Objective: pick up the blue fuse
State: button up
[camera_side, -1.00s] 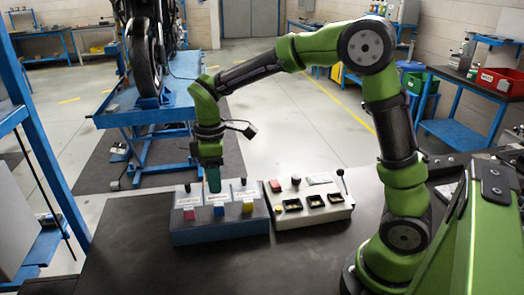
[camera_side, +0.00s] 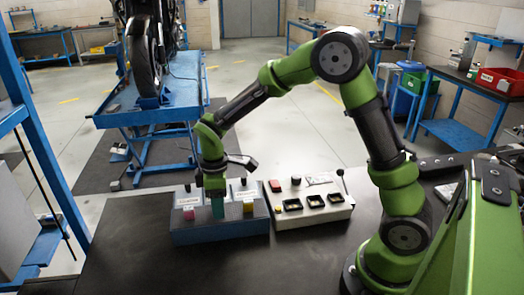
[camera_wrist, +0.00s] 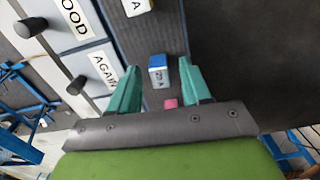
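The blue fuse (camera_wrist: 158,65) has a blue top and a pale side with a printed label. In the wrist view it stands between the two teal fingertips of my gripper (camera_wrist: 159,72), with a gap on each side. My gripper is open and points down. In the side view my gripper (camera_side: 217,209) is low over the middle of the blue-grey fuse box (camera_side: 222,231) and hides the blue fuse.
A pink-red fuse (camera_side: 189,214) sits left of my gripper and a yellow fuse (camera_side: 248,207) right of it. A white panel (camera_side: 310,218) with black-rimmed sockets and a lever (camera_side: 341,178) stands to the right. The dark bench (camera_side: 130,245) is clear in front.

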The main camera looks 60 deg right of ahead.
grip_shut()
jog(key=shift+r, duration=0.2)
